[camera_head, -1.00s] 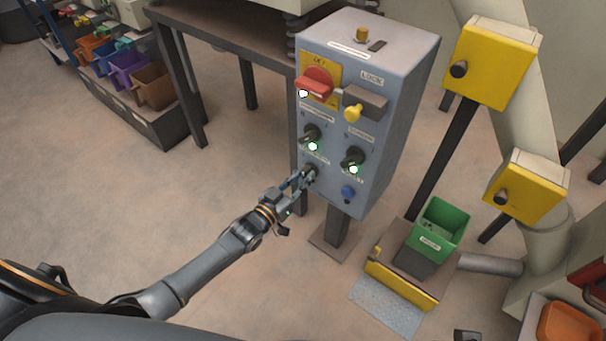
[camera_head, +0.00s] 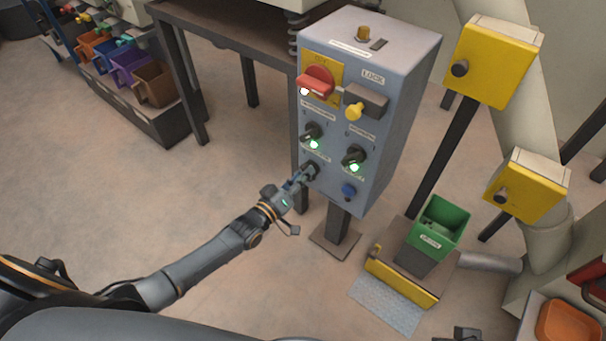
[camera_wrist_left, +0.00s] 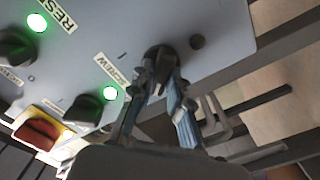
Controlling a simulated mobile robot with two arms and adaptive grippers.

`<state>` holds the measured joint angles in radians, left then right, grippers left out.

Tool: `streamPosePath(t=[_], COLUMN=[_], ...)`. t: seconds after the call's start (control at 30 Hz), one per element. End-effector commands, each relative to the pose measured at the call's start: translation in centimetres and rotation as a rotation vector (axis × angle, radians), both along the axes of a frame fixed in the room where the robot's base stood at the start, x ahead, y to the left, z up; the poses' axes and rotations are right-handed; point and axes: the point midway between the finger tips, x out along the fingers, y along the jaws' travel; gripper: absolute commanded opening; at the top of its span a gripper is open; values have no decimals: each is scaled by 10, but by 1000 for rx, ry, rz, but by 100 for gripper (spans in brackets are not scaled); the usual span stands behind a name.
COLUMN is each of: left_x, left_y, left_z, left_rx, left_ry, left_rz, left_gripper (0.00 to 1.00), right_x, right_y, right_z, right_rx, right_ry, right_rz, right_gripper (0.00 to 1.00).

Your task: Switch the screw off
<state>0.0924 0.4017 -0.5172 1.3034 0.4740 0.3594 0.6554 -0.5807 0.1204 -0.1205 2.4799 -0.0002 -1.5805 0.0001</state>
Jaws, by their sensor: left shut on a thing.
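The grey control box (camera_head: 385,125) stands on a post and carries several dark knobs. The screw knob (camera_wrist_left: 160,60) is the lower left one, beside the label "SCREW" (camera_wrist_left: 113,68) in the left wrist view. My left gripper (camera_head: 307,174) is shut on this knob; its two fingers (camera_wrist_left: 166,85) lie on either side of it. The round lamp (camera_wrist_left: 197,41) by this knob is dark. The fingers partly cover the knob, so its pointer is hard to read. A dark part at the bottom edge of the head view, probably my right gripper (camera_head: 467,334), is mostly cut off.
The upper left knob (camera_head: 312,132) and the right knob (camera_head: 353,156) have lit green lamps. A red switch (camera_head: 316,82), a yellow knob (camera_head: 354,111) and a blue button (camera_head: 349,190) are near. Yellow boxes (camera_head: 490,65) and a green bin (camera_head: 440,222) stand to the right.

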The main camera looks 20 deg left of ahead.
Motion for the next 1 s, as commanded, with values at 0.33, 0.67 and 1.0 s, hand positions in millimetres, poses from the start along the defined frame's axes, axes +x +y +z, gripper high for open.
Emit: streamPosePath(t=[0.33, 0.67, 1.0], left_x=[-1, 0, -13], left_y=[0, 0, 5], left_z=[-2, -1, -2], left_rx=[-11, -9, -8], left_ry=[9, 6, 7], left_rz=[-1, 0, 1], left_gripper=[0, 40, 40], right_x=[0, 0, 1], right_y=[0, 0, 0], right_z=[0, 0, 1], right_rx=[0, 0, 1], right_ry=[0, -1, -4], right_rz=[0, 0, -2], right_gripper=[0, 0, 0])
